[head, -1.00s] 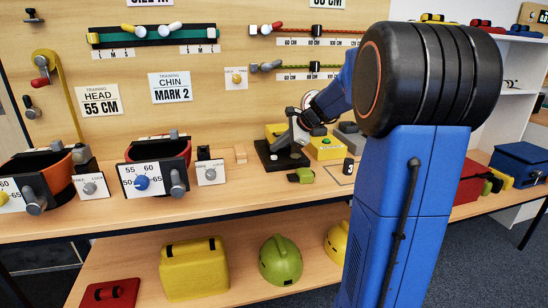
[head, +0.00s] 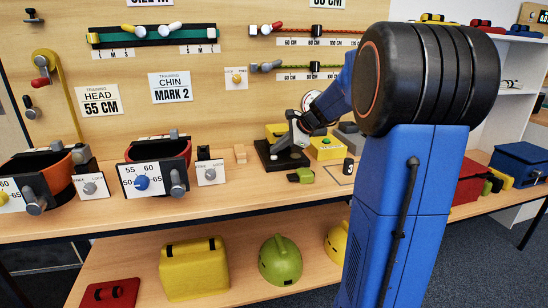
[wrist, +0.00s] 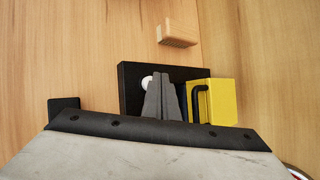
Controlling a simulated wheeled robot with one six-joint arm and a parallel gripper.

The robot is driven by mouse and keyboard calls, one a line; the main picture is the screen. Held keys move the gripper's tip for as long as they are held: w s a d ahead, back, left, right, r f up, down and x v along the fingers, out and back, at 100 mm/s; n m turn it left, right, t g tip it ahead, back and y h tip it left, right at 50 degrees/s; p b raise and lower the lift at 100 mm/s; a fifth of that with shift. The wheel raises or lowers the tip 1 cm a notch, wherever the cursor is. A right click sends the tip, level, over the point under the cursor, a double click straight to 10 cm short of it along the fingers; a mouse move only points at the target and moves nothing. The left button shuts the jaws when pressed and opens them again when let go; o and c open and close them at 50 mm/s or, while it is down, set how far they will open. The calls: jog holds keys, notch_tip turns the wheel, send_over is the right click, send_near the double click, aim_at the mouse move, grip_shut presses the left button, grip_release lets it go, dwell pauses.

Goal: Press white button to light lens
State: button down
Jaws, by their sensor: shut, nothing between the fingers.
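The white button (wrist: 147,82) shows in the wrist view on a black base (wrist: 128,78), partly hidden behind my fingers. My gripper (wrist: 160,78) is shut and empty, its tips over the base just right of the button. I cannot tell whether the tips touch anything. A yellow block (wrist: 224,100) with a black handle stands at the right of the base. In the head view my gripper (head: 299,146) is low over the black base (head: 268,158) on the bench. I cannot make out a lit lens.
A wooden block (wrist: 178,34) stands behind the base; it also shows in the head view (head: 240,153). A green object (head: 301,176) lies in front.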

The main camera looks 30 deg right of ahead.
jog(key=shift+f, duration=0.55)
dwell(0.8)
jog(key=shift+r, duration=1)
jog(key=shift+r, duration=2.5)
